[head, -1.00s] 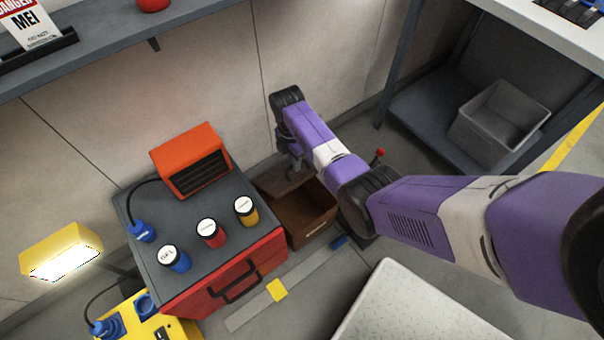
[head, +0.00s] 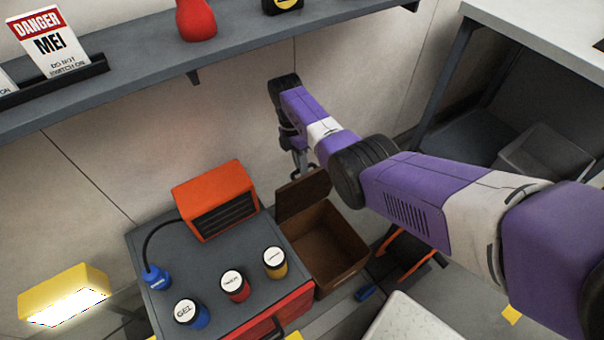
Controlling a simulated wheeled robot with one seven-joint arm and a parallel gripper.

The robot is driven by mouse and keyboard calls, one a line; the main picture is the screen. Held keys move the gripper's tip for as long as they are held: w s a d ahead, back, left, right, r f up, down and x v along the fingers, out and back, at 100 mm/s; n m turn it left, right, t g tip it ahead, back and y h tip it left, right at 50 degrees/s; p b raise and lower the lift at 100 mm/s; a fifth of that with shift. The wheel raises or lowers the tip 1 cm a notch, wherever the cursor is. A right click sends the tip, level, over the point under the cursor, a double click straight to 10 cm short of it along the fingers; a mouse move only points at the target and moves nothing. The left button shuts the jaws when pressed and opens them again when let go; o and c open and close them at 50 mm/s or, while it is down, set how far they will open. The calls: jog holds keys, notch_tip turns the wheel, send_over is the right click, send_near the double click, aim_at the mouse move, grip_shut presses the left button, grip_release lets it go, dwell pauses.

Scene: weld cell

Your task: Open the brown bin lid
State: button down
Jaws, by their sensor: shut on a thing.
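The brown bin (head: 339,262) stands on the floor just right of the grey-topped red cabinet. Its brown lid (head: 303,195) is tilted up along the back left side, and I can see into the bin's brown interior. My gripper (head: 300,168) is above the lid at its upper edge and shut on it. The exact contact of the fingers is small and partly hidden by my arm, which reaches in from the right.
The cabinet top (head: 226,290) holds an orange heater-like box (head: 216,200) and several labelled jars. A shelf (head: 230,42) runs along the wall above. A workbench (head: 545,30) with a grey crate (head: 545,160) below stands at right. A white-topped surface (head: 405,322) is in front.

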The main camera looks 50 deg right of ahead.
jog(key=shift+w+f+g+b, duration=0.3)
jog(key=shift+w+f+b, duration=0.15)
jog(key=shift+b, duration=0.25)
jog(key=c, duration=1.5)
grip_release()
jog(key=shift+w+r, duration=0.1)
jog(key=shift+o, duration=0.2)
jog(key=shift+d+r, duration=0.1)
jog(key=p+v, duration=0.1)
jog(key=v, duration=0.6)
jog(key=shift+w+r, duration=0.2)
jog(key=shift+r, duration=0.15)
jog(key=shift+d, duration=0.1)
